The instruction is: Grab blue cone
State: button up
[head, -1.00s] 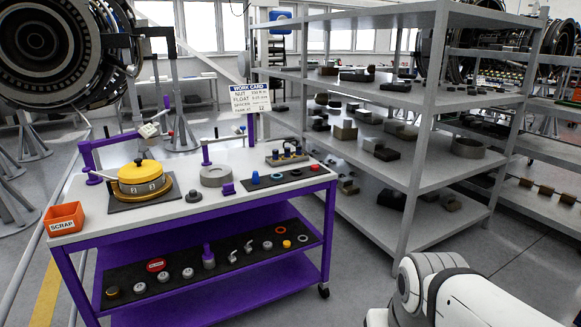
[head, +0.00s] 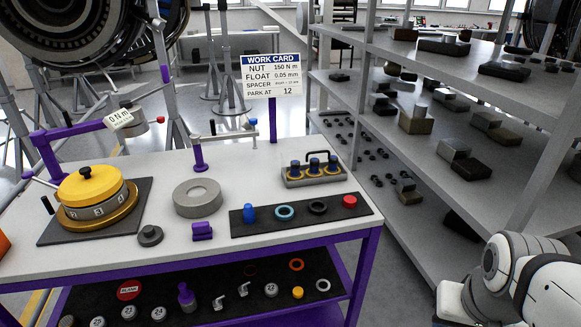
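A small blue piece (head: 249,213), which looks like the blue cone, stands upright at the left end of a black strip (head: 268,228) on the white top of the purple cart. A teal ring (head: 285,213), a black ring (head: 317,207) and a red piece (head: 350,201) lie in a row to its right. Nothing touches the blue piece. My white arm (head: 505,280) shows at the lower right, well away from the strip. My gripper is outside the view.
Around the strip are a grey ring (head: 197,198), a purple block (head: 202,231), a holder with several blue-topped pegs (head: 314,171) and a yellow-topped drum (head: 92,195). A lower shelf (head: 205,290) holds small parts. Grey shelving (head: 470,100) stands to the right.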

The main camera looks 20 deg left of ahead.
aim_at(248, 212)
jog(key=u, duration=0.75)
jog(key=i, duration=1.1)
jog(key=u, duration=0.85)
jog(key=k, duration=0.75)
jog(key=u, duration=0.15)
jog(key=i, duration=0.85)
jog(key=z, duration=0.1)
